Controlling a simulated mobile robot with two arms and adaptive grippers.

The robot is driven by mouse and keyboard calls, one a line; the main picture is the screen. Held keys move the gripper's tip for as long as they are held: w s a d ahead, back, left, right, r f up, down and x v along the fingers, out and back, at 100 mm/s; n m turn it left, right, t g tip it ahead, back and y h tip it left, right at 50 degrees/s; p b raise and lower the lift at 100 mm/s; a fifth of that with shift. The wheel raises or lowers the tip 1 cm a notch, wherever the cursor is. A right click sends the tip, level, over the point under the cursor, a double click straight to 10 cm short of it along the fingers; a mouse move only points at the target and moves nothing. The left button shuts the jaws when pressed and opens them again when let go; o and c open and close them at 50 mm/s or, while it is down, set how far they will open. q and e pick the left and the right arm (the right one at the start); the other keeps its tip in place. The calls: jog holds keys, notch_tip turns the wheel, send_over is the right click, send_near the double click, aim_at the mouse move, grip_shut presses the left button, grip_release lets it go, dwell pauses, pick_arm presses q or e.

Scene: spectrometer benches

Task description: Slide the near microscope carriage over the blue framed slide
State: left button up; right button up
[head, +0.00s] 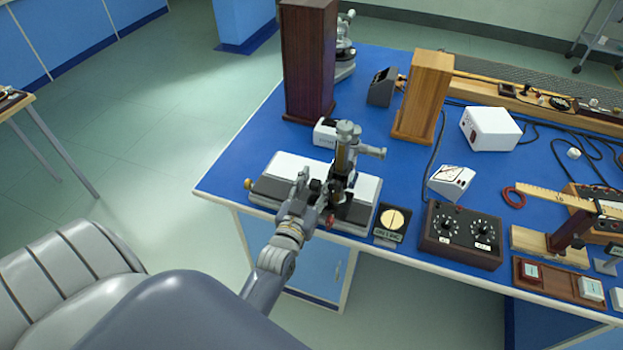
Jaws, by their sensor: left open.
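The near microscope (347,160) stands upright on its carriage, with a brass tube and grey metal fittings. It sits right of the middle of a long dark base (268,194) with white plates, at the near left of the blue bench. My left gripper (314,188) is open at the near left side of the carriage and overlaps it in the picture. I cannot tell whether the fingers touch it. I cannot make out the blue framed slide; the carriage and gripper hide part of the base. My right gripper is not in view.
A tall dark wooden box (308,60) and a lighter wooden block (424,95) stand behind the microscope. A small stand with a cream disc (394,219) and a dark dial box (461,235) are to its right.

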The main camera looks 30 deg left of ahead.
pick_arm(q)
jog(key=v, duration=1.2)
jog(key=s+d+f+m+g+h, duration=0.1)
jog(key=s+d+f+g+h, duration=0.15)
jog(key=f, duration=0.85)
jog(key=s+d+f+m+g+h, duration=0.1)
jog(key=s+d+f+g, duration=0.25)
jog(key=f, duration=0.85)
jog(key=s+d+f+m+g+h, duration=0.1)
jog(key=s+d+f+g+h, duration=0.2)
jog(key=f, duration=0.8)
jog(key=s+a+f+g, duration=0.1)
jog(key=s+f+g, duration=0.1)
jog(key=s+f, duration=0.3)
jog(key=s+a+f+m+g+y, duration=0.1)
jog(key=s+f+g, duration=0.2)
jog(key=s, duration=0.8)
jog(key=s+a+f+m+g+y, duration=0.1)
jog(key=s+f+g, duration=0.1)
jog(key=s+f, duration=0.4)
jog(key=shift+s+a+f+b, duration=0.3)
jog(key=shift+s+a+b, duration=0.1)
jog(key=shift+s, duration=0.65)
